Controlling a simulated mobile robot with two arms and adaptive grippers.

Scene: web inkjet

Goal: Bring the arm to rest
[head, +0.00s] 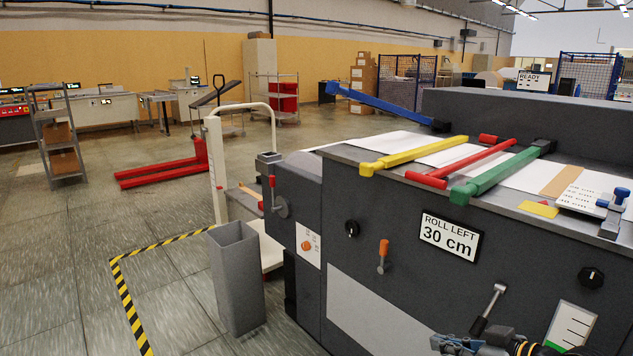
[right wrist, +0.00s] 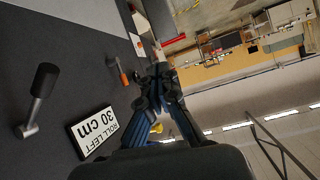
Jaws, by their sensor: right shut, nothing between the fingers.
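My right gripper (head: 442,343) shows at the bottom edge of the head view, in front of the dark grey machine (head: 345,250). Its fingers also show in the right wrist view (right wrist: 155,78), closed together with nothing between them. It is apart from the lever with the dark knob (head: 490,308), which stands just above it in the head view. That lever also shows at the left of the right wrist view (right wrist: 40,95). The "ROLL LEFT 30 cm" sign (head: 451,234) is on the machine's front. My left gripper is not in view.
On the machine top lie yellow (head: 415,155), red (head: 460,165) and green (head: 495,178) bars; a blue bar (head: 385,105) is raised. An orange-handled lever (head: 383,255) sticks out in front. A grey bin (head: 238,280) stands on the floor at left, by striped tape.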

